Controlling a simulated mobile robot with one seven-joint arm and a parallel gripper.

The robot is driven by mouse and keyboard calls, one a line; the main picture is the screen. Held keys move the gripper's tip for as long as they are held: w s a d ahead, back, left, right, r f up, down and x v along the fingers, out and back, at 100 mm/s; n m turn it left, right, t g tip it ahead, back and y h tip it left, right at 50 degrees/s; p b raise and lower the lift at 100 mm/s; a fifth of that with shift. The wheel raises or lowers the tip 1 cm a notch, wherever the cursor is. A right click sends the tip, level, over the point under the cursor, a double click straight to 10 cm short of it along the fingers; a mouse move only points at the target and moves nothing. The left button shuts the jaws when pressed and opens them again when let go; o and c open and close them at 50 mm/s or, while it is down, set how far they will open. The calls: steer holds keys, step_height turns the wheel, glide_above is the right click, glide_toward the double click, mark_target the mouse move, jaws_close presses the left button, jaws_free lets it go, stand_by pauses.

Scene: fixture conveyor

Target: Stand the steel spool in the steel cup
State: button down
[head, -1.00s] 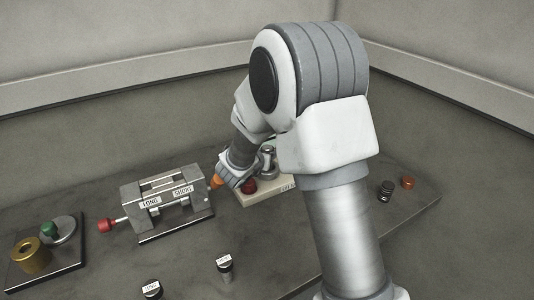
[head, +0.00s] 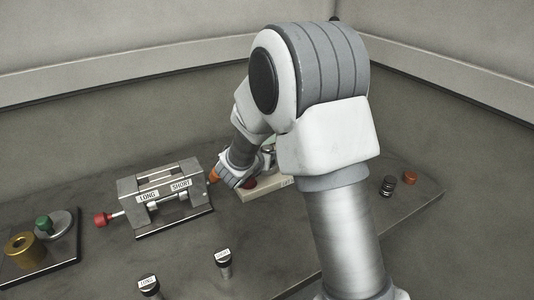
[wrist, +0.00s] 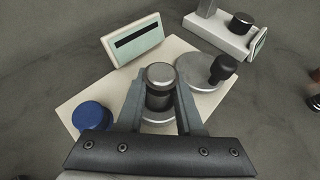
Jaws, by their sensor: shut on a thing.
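My gripper shows in the wrist view (wrist: 160,100), with its two fingers on either side of the steel spool (wrist: 160,74). The spool has a bright round steel top and a dark narrower waist, and stands about upright between the fingers. A steel rim shows under the waist; I cannot tell whether it is the spool's lower flange or the steel cup. In the head view my gripper (head: 238,180) is low over the cream board, and my arm hides part of that board.
A LONG/SHORT fixture (head: 165,198) stands left of the gripper. A tray with a brass cup (head: 22,250) is far left. Labelled posts stand in front.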

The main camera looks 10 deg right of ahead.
steer(key=shift+f, duration=0.15)
stand_by(0.3)
steer(key=c, duration=0.9)
jaws_free()
steer(key=shift+o, duration=0.2)
steer(key=o, duration=0.6)
steer(key=shift+c, duration=0.2)
step_height(320, 180, up, 5)
steer(key=shift+f+p, duration=0.15)
steer(key=shift+p, duration=0.4)
steer(key=s+d+r, duration=0.6)
steer(key=d, duration=0.4)
steer(key=shift+r, duration=0.2)
